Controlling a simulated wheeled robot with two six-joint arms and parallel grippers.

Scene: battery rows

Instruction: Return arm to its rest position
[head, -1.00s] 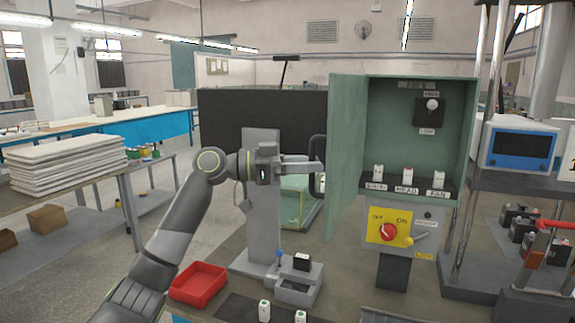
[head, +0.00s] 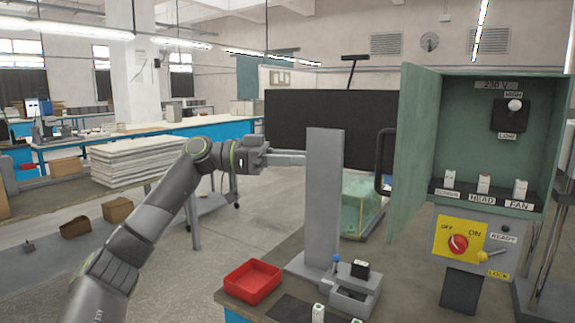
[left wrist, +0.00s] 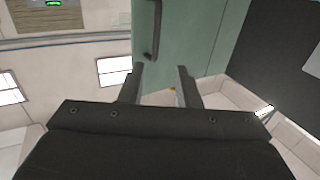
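My left arm comes in from the lower left in the head view, bent at the elbow. Its gripper (head: 288,158) points right, level and raised, with its tips by the left edge of a grey upright post (head: 323,200). In the left wrist view the two fingers (left wrist: 160,88) stand apart with nothing between them. The green cabinet door (head: 420,165) stands open, its dark handle (head: 384,158) to the right of the gripper and apart from it. The door and handle also show beyond the fingers in the left wrist view (left wrist: 185,35). My right gripper is not in view.
The open cabinet (head: 490,140) holds labelled switches above a yellow panel (head: 460,238). A red tray (head: 252,282) and a small grey holder (head: 355,290) sit on the bench below. White stacked sheets (head: 140,158) lie on a table behind the arm.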

